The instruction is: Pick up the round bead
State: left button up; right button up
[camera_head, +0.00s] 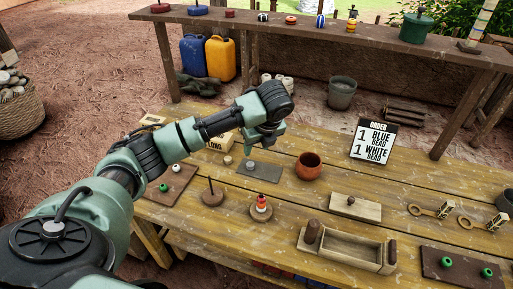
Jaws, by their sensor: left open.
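My left gripper (262,148) is open and hangs above the far side of the table, over the dark grey slab. A small pale round bead (250,165) lies on this slab (262,174), just below and left of the jaws and apart from them. A brown tray (182,188) at the left holds a white bead (176,167) and a green bead (164,187). Two more green beads (446,262) sit on a dark board at the lower right. I cannot tell which bead is meant. My right gripper is not in view.
A terracotta bowl (309,167) stands right of the slab. Two round bases (211,213) with upright pegs stand in front; one carries stacked beads (261,203). A wooden box (345,247), a block (355,207) and an order sign (374,141) occupy the right side.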

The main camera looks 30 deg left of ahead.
aim_at(261, 200)
jog(key=u, duration=0.95)
